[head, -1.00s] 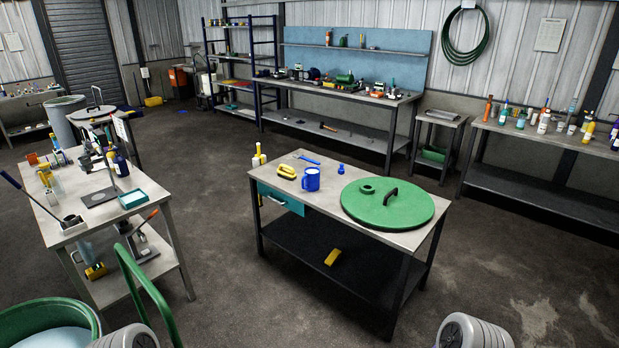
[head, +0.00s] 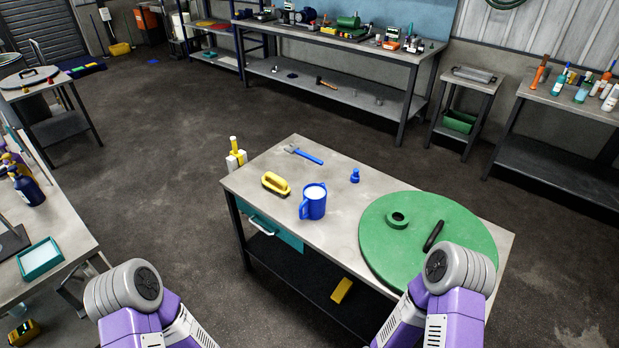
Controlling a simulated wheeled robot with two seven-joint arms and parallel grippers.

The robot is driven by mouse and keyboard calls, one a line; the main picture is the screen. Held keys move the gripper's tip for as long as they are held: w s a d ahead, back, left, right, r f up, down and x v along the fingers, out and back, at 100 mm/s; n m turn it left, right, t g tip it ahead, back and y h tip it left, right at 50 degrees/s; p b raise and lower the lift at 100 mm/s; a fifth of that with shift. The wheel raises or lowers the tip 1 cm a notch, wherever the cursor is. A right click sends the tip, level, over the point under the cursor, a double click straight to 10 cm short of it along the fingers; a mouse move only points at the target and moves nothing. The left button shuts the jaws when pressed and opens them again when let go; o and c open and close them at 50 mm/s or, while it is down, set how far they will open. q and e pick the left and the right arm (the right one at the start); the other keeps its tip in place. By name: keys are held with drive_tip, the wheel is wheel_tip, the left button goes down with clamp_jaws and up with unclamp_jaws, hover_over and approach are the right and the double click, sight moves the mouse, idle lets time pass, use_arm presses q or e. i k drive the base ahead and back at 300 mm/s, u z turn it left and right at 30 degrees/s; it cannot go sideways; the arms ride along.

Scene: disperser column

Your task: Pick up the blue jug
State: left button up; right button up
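The blue jug (head: 314,203) stands upright on the grey-topped table (head: 340,177) in front of me, near its front edge. It has a handle on its left side and a pale inside or content at the top. Nothing touches it. My two arms show at the bottom of the head view, one at the left and one at the right, both in purple and grey. Neither gripper is in view, and both visible arm parts are apart from the jug.
A large green lid (head: 410,215) covers the table's right part. A yellow-and-white bottle (head: 236,157) shows beyond the table's left edge.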

sight(315, 195)
drive_tip(key=i, duration=0.2)
drive_tip(key=u, duration=1.65)
drive_tip(key=i, duration=1.1)
drive_tip(key=z, duration=2.55)
drive_tip(key=i, duration=0.5)
drive_tip(key=u, duration=0.05)
